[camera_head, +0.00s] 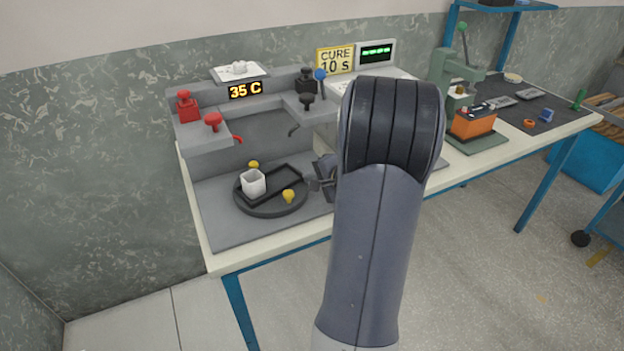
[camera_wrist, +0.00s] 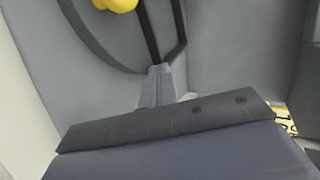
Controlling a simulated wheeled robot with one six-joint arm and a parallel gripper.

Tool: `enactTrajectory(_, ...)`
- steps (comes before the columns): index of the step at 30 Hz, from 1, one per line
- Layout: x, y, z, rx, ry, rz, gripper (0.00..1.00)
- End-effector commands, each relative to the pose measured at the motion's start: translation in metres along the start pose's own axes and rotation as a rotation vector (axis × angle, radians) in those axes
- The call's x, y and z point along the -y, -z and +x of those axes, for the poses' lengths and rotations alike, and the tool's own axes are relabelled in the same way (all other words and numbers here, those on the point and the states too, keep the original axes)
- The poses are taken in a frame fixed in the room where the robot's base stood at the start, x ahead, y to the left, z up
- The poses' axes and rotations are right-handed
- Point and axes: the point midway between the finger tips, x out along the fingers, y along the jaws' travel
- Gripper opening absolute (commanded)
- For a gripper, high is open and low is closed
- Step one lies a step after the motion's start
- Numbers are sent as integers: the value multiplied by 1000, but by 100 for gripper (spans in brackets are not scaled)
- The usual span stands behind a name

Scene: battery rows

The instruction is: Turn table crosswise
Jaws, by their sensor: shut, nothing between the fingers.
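The round black turntable (camera_head: 266,209) lies on the grey bench mat, with a raised rectangular frame on top running from lower left to upper right. A white cup (camera_head: 253,183) stands at the frame's left end. One yellow knob (camera_head: 288,196) is at the turntable's front right and another yellow knob (camera_head: 254,165) at its back. My gripper (camera_head: 315,184) is shut and empty just right of the turntable, partly hidden by my arm. In the wrist view, its shut fingers (camera_wrist: 160,74) appear over the dark rim, with a yellow knob (camera_wrist: 117,4) at the top edge. Contact cannot be told.
Behind stands a grey dispenser station (camera_head: 270,128) with red and black valves and a "35 C" display (camera_head: 245,90). A "CURE 10 s" sign (camera_head: 335,60) is behind my arm. A green press (camera_head: 455,75) and an orange battery (camera_head: 473,122) stand to the right.

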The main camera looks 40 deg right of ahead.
Motion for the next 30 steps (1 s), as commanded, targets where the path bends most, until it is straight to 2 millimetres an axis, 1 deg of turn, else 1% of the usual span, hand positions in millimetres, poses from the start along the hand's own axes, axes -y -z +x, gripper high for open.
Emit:
enactTrajectory(17,3,7,6,73,0,-44,0)
enactTrajectory(30,12,19,23,250,0,-146,0)
